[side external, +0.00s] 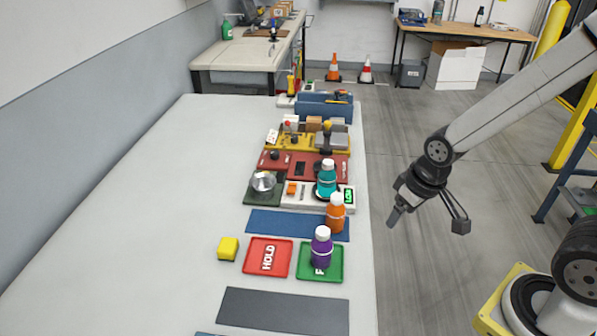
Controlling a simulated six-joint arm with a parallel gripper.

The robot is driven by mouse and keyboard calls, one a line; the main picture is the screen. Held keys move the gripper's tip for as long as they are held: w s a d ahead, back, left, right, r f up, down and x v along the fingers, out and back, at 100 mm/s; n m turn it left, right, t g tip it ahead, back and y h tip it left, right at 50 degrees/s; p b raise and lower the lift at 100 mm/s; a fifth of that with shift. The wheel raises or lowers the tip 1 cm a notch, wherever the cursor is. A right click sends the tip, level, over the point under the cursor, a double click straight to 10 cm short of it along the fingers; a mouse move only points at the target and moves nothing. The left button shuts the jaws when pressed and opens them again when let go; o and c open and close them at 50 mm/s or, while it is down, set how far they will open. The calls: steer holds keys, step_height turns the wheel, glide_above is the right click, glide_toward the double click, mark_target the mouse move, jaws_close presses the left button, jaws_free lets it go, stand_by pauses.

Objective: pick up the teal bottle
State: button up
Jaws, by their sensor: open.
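The teal bottle (326,180) has a white cap and stands upright on the black plate of a white scale-like device (300,196) with a lit green display. An orange bottle (335,212) stands just in front of it, close by in the picture. My gripper (395,216) is to the right of the table's right edge, apart from the bottles, pointing down and left. It is open and nothing shows in it; its fingertips are small in this view.
A purple bottle (321,246) stands on a green tray (304,262) beside a red HOLD tray (267,258). A yellow cube (228,248) lies left of these. Several coloured panels and a blue toolbox (324,108) sit behind the teal bottle. The table's (130,220) left side is clear.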

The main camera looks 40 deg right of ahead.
steer(key=shift+o, duration=0.4)
steer(key=shift+r, duration=0.15)
